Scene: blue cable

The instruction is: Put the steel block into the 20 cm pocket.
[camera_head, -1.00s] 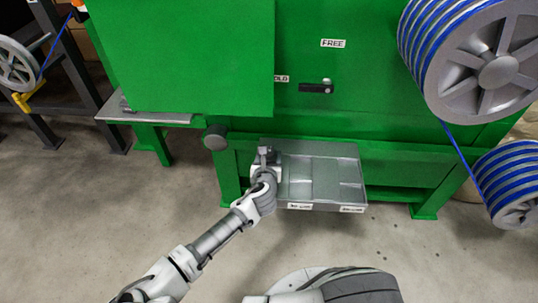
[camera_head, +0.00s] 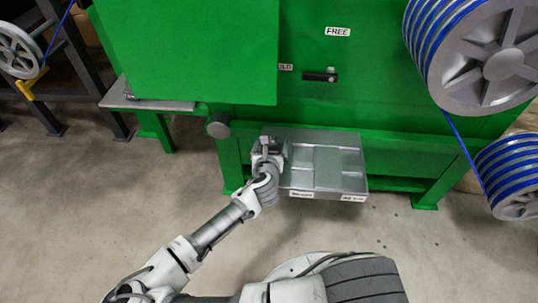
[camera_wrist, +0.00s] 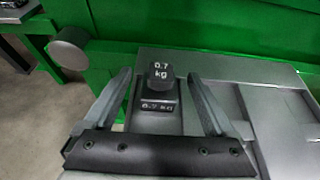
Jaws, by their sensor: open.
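A small dark steel block (camera_wrist: 161,76) marked "0.7 kg" stands in the left part of a grey metal tray (camera_wrist: 283,128), behind a "0.7 kg" label, in the wrist view. My gripper (camera_wrist: 159,80) is open, with one finger on each side of the block in this view. I cannot tell whether the fingers touch it. In the head view my gripper (camera_head: 268,150) is at the left end of the tray (camera_head: 343,186) and largely hides the block. The tray has shallow recesses and front labels too small to read, so I cannot tell which is the 20 cm pocket.
A green machine (camera_head: 400,125) stands behind the tray, with a black lever (camera_head: 320,76) below a "FREE" label. A dark round knob (camera_head: 218,125) sticks out left of the tray. Blue cable reels (camera_head: 492,60) are at the right. The floor in front is clear.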

